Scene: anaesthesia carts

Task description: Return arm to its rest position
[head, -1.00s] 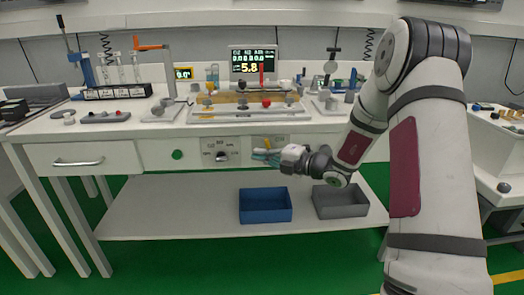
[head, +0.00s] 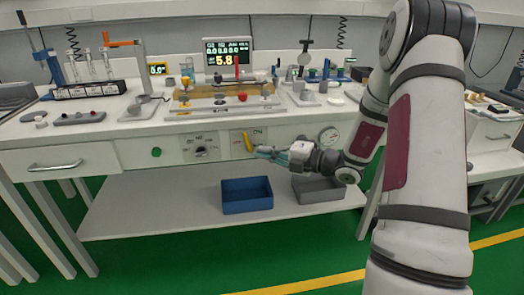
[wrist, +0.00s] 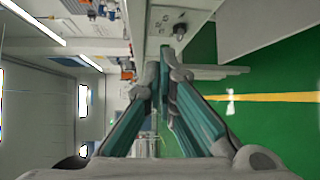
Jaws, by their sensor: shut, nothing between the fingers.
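My gripper (head: 266,152) is in front of the bench's front panel, just right of a yellow lever (head: 248,141), in the head view. It points left, and its teal fingers look closed with nothing in them. In the wrist view my gripper (wrist: 163,70) shows its two fingers converging at the tips. My arm reaches in from the right side of the head view, bent at the elbow. I cannot tell from the head view whether the fingertips touch the lever or the panel.
A blue bin (head: 246,196) and a grey bin (head: 318,190) sit on the lower shelf (head: 130,212) below my gripper. The bench top (head: 110,135) holds a monitor (head: 228,58), a manifold board and test tubes. Green floor (head: 270,250) in front is clear, with a yellow line.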

